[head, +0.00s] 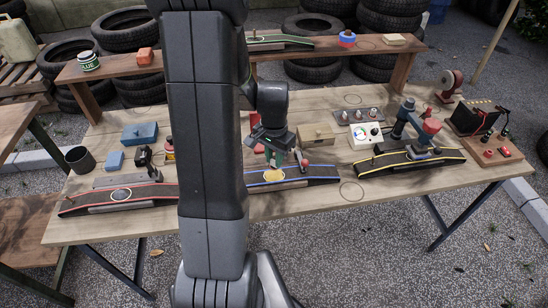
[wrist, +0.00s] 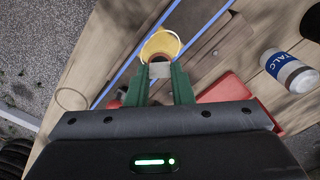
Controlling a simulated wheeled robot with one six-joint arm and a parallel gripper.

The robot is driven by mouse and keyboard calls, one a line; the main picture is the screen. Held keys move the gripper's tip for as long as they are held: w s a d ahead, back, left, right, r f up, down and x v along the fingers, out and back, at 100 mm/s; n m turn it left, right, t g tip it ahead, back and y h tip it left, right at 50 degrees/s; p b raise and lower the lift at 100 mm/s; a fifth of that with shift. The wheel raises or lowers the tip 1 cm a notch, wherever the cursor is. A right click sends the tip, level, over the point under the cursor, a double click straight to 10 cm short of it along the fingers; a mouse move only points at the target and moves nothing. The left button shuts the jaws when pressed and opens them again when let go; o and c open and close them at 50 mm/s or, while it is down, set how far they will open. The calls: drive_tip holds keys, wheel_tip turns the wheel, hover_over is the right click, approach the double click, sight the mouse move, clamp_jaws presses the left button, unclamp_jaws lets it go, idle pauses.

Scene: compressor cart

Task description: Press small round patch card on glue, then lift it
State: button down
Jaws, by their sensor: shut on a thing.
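My gripper (wrist: 160,78) has green fingers closed on a small pale grey tab (wrist: 160,71), which I take to be the patch card. A dark reddish-brown round edge shows just beyond the tab, over the near part of the yellow glue spot (wrist: 161,42). The glue spot has a pale ring and lies on the blue-edged strip (wrist: 192,52). In the head view my gripper (head: 279,158) is just behind the glue spot (head: 273,176) on the blue-edged strip (head: 315,174). The card is too small to make out there. I cannot tell whether it touches the glue.
A red-edged strip (head: 155,192) lies left and a yellow-edged strip (head: 447,156) right. A talc bottle (wrist: 289,71) and a red tray (wrist: 228,88) are close beside my gripper. A wooden box (head: 317,136) stands behind. The table's front edge near the empty ring (head: 352,192) is clear.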

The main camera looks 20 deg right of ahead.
drive_tip(key=shift+r+p, duration=1.2)
drive_tip(key=shift+r, duration=0.65)
